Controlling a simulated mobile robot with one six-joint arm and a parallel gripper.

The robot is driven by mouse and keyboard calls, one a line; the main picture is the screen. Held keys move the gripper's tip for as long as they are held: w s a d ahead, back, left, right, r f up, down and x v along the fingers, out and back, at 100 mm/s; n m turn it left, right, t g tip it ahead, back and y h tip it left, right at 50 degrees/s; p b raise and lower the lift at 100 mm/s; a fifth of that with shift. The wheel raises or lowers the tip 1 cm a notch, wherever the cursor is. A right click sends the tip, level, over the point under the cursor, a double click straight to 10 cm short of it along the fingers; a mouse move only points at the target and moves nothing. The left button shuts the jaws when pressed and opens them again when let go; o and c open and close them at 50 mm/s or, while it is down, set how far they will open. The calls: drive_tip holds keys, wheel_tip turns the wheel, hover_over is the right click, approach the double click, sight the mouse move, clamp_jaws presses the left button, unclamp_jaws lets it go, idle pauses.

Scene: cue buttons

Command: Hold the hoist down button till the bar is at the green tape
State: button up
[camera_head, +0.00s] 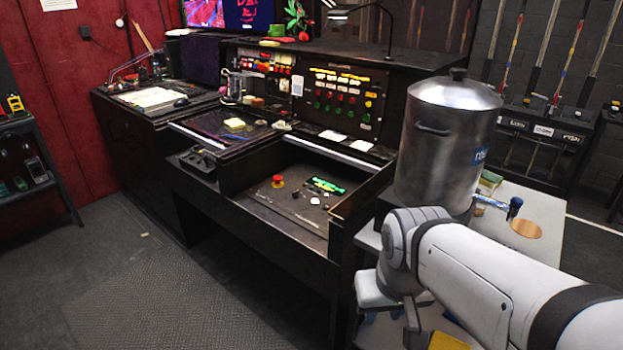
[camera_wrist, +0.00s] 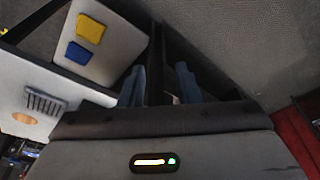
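A control console (camera_head: 262,226) stands at the middle of the head view. Its sloped panel has rows of yellow, red and green buttons (camera_head: 340,96), too small to read, so I cannot tell which is hoist down. A red round button (camera_head: 278,181) and a small green and black item (camera_head: 326,185) are in the console's lower recess. Screens (camera_head: 247,14) at the back show bright pictures; I cannot make out the bar or green tape. In the wrist view my gripper (camera_wrist: 160,84) has its two bluish fingers apart, empty, pointing toward the floor and away from the console.
A large steel urn (camera_head: 446,140) stands at the right, close to my arm. A grey table (camera_head: 545,212) holds a round wooden piece (camera_head: 526,229). The wrist view shows a yellow cloth (camera_wrist: 91,28) and a blue one (camera_wrist: 82,53). Open floor (camera_head: 140,290) lies left front.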

drive_tip(key=shift+c, duration=0.5)
clamp_jaws()
drive_tip(key=shift+a, duration=0.1)
idle(1.1)
